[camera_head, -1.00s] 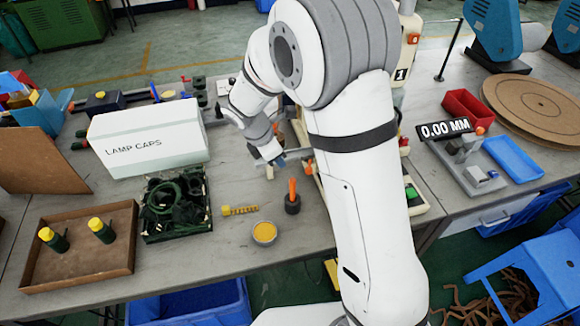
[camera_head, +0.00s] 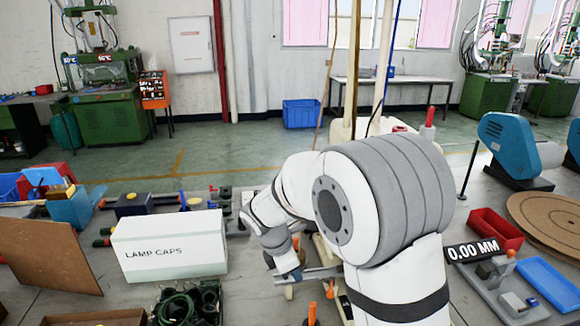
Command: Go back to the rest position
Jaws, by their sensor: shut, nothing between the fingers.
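My white arm with grey bands rises from the lower right of the head view and bends down to the left over the bench. My gripper (camera_head: 297,273) is low over the middle of the bench, right of the white LAMP CAPS box (camera_head: 168,246). It is small, partly lost against the parts behind it, and looks shut with nothing held. My arm hides part of the bench behind it.
A coil of dark green parts (camera_head: 188,305) lies in front of the box, and an orange-handled tool (camera_head: 312,313) stands near the lower edge. At right are a red bin (camera_head: 495,230), a 0.00 MM gauge (camera_head: 473,250) and a blue tray (camera_head: 547,283). Open floor (camera_head: 230,155) lies beyond.

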